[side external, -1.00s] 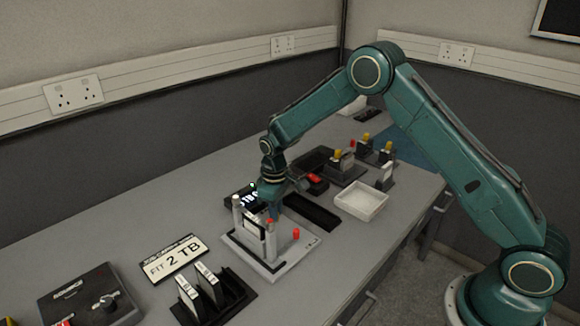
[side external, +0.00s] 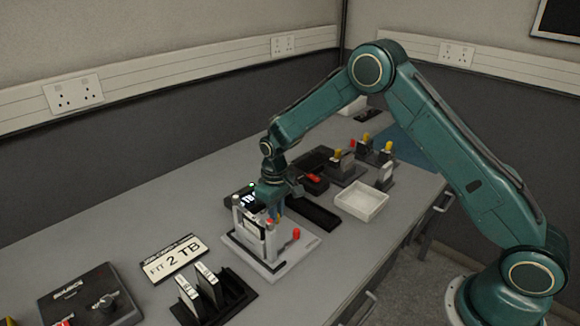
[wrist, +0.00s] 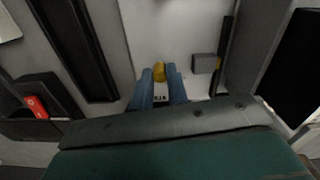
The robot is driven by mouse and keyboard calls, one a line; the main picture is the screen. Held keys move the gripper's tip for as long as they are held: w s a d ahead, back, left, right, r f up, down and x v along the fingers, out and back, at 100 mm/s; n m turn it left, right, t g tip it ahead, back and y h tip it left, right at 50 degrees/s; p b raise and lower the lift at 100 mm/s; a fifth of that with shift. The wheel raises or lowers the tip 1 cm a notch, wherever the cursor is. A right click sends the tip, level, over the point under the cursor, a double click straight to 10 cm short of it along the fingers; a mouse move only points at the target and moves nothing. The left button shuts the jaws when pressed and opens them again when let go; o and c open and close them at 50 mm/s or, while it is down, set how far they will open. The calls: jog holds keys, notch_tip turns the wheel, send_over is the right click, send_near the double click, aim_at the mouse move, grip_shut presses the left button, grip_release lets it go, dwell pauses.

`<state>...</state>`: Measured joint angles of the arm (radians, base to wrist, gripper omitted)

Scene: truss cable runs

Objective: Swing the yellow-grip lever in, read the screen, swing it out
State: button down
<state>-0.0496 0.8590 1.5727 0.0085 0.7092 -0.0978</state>
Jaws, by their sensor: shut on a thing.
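The yellow grip (wrist: 159,73) of the lever sits between the two blue fingers of my gripper (wrist: 160,75) in the wrist view, and the fingers are shut on it. In the side view my gripper (side external: 275,208) points down at the pale grey fixture (side external: 285,262), which has upright posts and stands on the bench. The gripper and posts hide the held grip there. A small dark screen (side external: 248,196) with bright white characters lies behind the fixture. It is partly covered by my gripper, and I cannot read it.
A red knob (side external: 296,234) stands on the fixture's right. A sign (side external: 174,260) reads "FIT 2 TB". A black rack (side external: 235,296) holds upright modules in front. A white tray (side external: 362,202) and yellow-topped units (side external: 345,166) stand to the right. The bench at left rear is clear.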

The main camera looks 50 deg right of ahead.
jog(key=c, duration=1.4)
grip_release()
jog(key=shift+o, duration=0.2)
jog(key=shift+r, duration=0.2)
notch_tip(320, 180, up, 14)
jog(key=shift+f, duration=0.2)
jog(key=shift+s+r, duration=0.1)
